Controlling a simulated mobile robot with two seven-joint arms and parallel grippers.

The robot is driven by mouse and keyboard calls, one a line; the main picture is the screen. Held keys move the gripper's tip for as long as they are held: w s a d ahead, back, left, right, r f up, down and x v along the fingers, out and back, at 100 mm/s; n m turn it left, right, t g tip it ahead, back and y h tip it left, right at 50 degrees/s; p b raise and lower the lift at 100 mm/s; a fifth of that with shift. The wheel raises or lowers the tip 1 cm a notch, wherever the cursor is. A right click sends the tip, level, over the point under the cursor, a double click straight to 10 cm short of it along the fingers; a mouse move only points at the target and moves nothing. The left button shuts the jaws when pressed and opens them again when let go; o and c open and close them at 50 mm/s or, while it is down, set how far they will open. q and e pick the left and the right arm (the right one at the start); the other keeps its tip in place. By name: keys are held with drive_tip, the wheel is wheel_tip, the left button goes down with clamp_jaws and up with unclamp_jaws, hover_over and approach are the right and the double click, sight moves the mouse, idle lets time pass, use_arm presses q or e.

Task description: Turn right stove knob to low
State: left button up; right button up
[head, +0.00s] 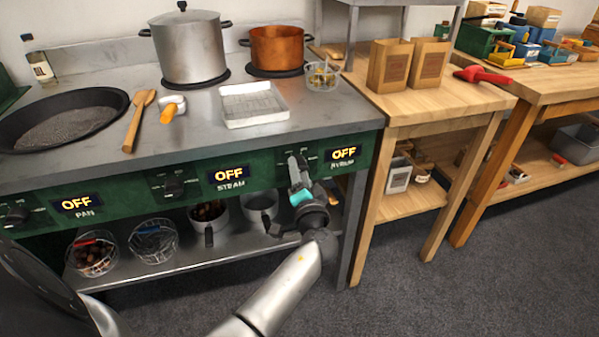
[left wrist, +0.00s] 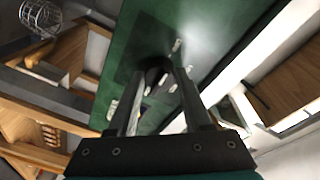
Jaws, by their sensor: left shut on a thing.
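The stove's green front panel (head: 130,185) carries several knobs and lit displays. The right display (head: 344,154), above the syrup label, reads OFF. My left gripper (head: 299,162) is at the panel just left of that display, shut on the right knob. Its fingers hide most of the knob in the head view. In the left wrist view the dark knob (left wrist: 153,77) shows between the two fingertips against the green panel. The steam display (head: 230,174) and pan display (head: 76,203) also read OFF. My right gripper is not in view.
A steel pot (head: 188,50), a copper pot (head: 276,48), a white tray (head: 252,104) and a wide pan (head: 66,118) stand on the stove top. Baskets (head: 92,254) sit on the shelf below. A wooden table (head: 425,98) with paper bags adjoins at right.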

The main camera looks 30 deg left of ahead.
use_arm(q)
clamp_jaws()
drive_tip(key=m+p, duration=0.2)
drive_tip(key=m, duration=0.1)
drive_tip(key=m+g+p, duration=0.1)
drive_tip(key=m+p, duration=0.1)
drive_tip(key=m, duration=0.1)
drive_tip(key=m+p, duration=0.2)
drive_tip(key=m, duration=0.1)
drive_tip(key=shift+r+m+g, duration=0.3)
drive_tip(key=shift+d+f+m+p, duration=0.1)
drive_tip(key=shift+m+p, duration=0.4)
drive_tip(key=shift+m, duration=0.3)
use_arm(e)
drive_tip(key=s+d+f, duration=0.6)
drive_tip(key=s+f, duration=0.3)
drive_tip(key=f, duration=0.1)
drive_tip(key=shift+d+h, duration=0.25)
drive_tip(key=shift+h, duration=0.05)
